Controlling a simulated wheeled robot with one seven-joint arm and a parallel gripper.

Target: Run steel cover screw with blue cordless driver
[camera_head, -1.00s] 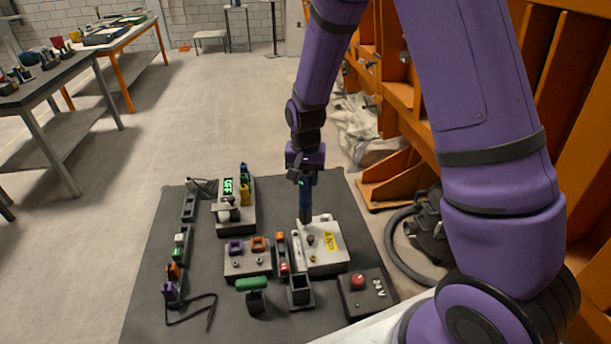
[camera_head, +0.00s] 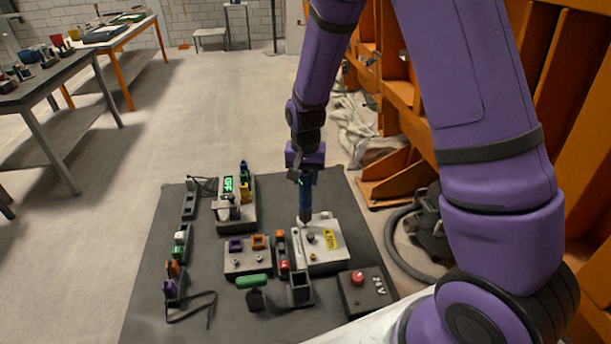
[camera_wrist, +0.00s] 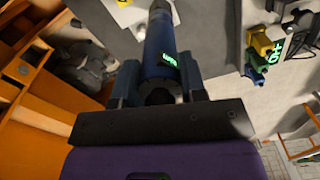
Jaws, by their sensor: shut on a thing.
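My gripper (camera_head: 305,174) is shut on the blue cordless driver (camera_head: 306,200), which points down over the steel cover box in the head view. The driver also shows between the jaws in the wrist view (camera_wrist: 160,48), with a small green display on its body. The steel cover (camera_head: 318,258) is a pale box with a yellow label and several screws or knobs on top. The driver's tip is at the back left part of the cover. I cannot tell whether it touches a screw; the screw under it is hidden.
On the dark mat (camera_head: 190,325) stand a black box with a red button (camera_head: 366,290), a two-socket block (camera_head: 247,258), a green-handled tool (camera_head: 253,283) and a station with a green display (camera_head: 235,205). Coloured tools line the left. Orange framework (camera_head: 400,170) stands at right.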

